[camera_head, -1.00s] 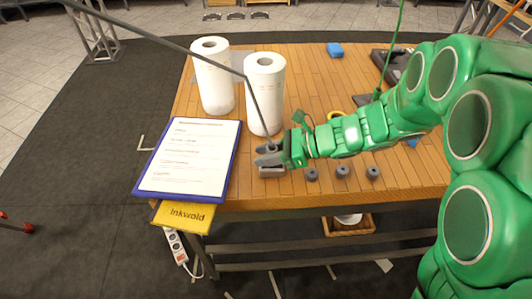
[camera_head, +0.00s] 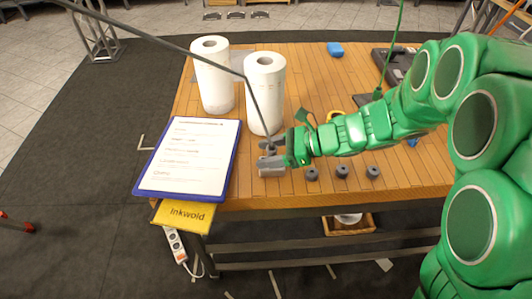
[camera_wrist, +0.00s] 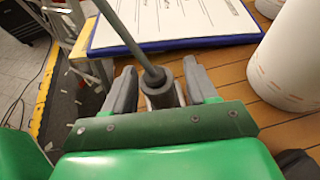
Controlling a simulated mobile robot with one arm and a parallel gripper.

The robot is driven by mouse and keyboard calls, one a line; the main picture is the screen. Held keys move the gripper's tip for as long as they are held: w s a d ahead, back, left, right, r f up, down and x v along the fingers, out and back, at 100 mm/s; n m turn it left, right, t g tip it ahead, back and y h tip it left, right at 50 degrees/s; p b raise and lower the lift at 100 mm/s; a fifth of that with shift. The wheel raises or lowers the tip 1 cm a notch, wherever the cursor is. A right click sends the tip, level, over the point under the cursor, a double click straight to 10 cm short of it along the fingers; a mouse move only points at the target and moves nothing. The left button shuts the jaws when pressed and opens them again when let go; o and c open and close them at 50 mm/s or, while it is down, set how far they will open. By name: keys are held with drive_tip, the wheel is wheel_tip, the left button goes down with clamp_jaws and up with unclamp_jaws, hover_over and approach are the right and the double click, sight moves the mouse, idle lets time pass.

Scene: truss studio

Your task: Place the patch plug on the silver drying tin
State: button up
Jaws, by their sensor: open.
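The patch plug (camera_wrist: 162,92) appears to be the dark grey cylinder on the end of a long grey lead, between my fingers in the wrist view. In the head view its lead comes down to my gripper (camera_head: 269,159) near the table's front edge. My gripper is open, with one finger on each side of the plug. What seems to be the silver drying tin (camera_head: 272,174) is low under the fingers and mostly hidden. I cannot tell clearly whether the plug touches it.
Two paper towel rolls (camera_head: 265,95) stand just behind my gripper. A blue clipboard (camera_head: 190,155) and a yellow Inkwold item (camera_head: 184,215) lie to the left. Three small grey round pieces (camera_head: 342,171) sit to the right. A blue object (camera_head: 335,49) lies at the back.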

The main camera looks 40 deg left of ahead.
drive_tip(key=v, duration=1.1)
drive_tip(key=shift+w, duration=0.2)
drive_tip(key=shift+d, duration=0.15)
drive_tip(key=s+d+r+n+t+h, duration=0.2)
drive_tip(key=s+d, duration=0.4)
drive_tip(key=d, duration=0.7)
drive_tip(key=s+d+r+n+t+h, duration=0.2)
drive_tip(key=s+d+n+h, duration=0.3)
drive_tip(key=d, duration=0.8)
drive_tip(key=s+d+r+n+t+h, duration=0.2)
drive_tip(key=s+d, duration=0.4)
drive_tip(key=d, duration=0.7)
drive_tip(key=shift+s+d+n+h, duration=0.4)
drive_tip(key=shift+n+h, duration=0.4)
drive_tip(key=shift+h, duration=0.1)
